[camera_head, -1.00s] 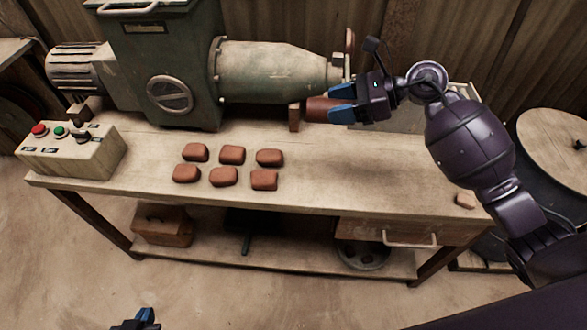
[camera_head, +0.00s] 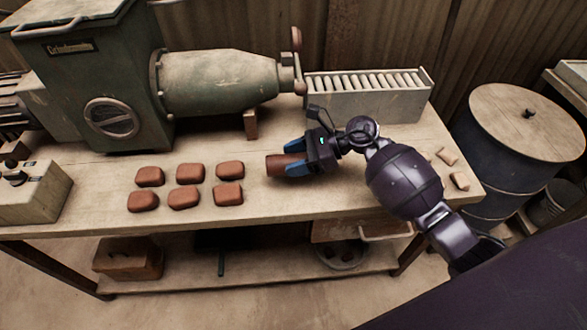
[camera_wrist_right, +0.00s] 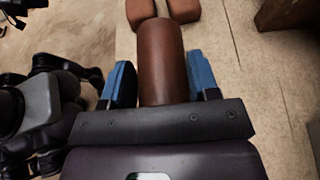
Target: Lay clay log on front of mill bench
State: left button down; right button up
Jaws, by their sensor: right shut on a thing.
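The clay log (camera_head: 277,164) is a short reddish-brown cylinder over the front part of the mill bench (camera_head: 310,205), right of the clay blocks. My right gripper (camera_head: 295,160) is shut on it, with blue fingers on either side. In the right wrist view the log (camera_wrist_right: 163,60) points away from the palm between the blue fingers (camera_wrist_right: 162,82). It is low, at or just above the bench top; I cannot tell whether it touches. My left gripper does not show in the head view now.
Several brown clay blocks (camera_head: 190,173) lie in two rows left of the log. The green mill (camera_head: 215,82) and a roller tray (camera_head: 365,98) stand behind. Small scraps (camera_head: 459,181) lie at the bench's right end. A lidded drum (camera_head: 520,125) stands to the right.

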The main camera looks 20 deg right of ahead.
jog(key=shift+f, duration=0.25)
notch_tip(320, 180, down, 4)
jog(key=shift+r+b, duration=0.15)
jog(key=shift+b, duration=0.25)
jog(key=shift+r, duration=0.1)
jog(key=shift+f, duration=0.2)
jog(key=o, duration=1)
jog(key=shift+o, duration=1)
